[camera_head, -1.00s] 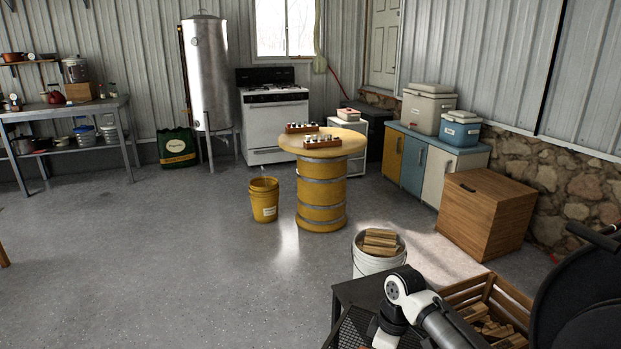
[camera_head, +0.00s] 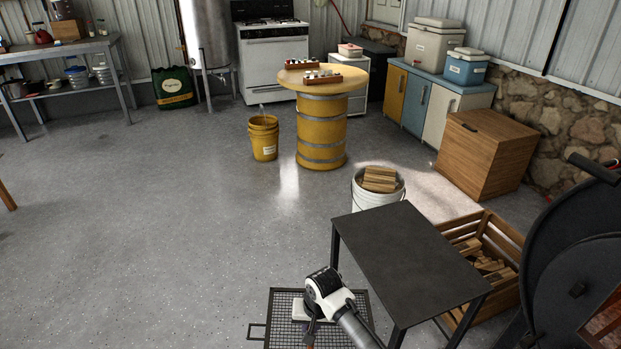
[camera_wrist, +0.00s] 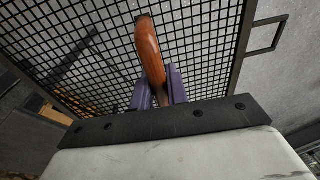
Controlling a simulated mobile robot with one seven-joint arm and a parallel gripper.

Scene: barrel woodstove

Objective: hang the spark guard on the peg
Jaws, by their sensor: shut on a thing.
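The spark guard (camera_head: 280,312) is a dark wire mesh panel in a metal frame, low in the head view, left of a black side table. It has a small side loop. In the wrist view the mesh (camera_wrist: 210,35) fills the upper part, with an orange-brown handle (camera_wrist: 150,50) in front of it. My gripper (camera_wrist: 160,90) is shut on this handle, its purple fingers on either side. In the head view my gripper (camera_head: 310,335) is in front of the guard and hides part of it. I cannot make out the peg in either view.
The black side table (camera_head: 415,265) stands just right of the guard. Beyond it are a slatted crate of firewood (camera_head: 500,240) and a white bucket of wood (camera_head: 378,200). The black barrel stove (camera_head: 560,260) is at the right edge. The floor on the left is clear.

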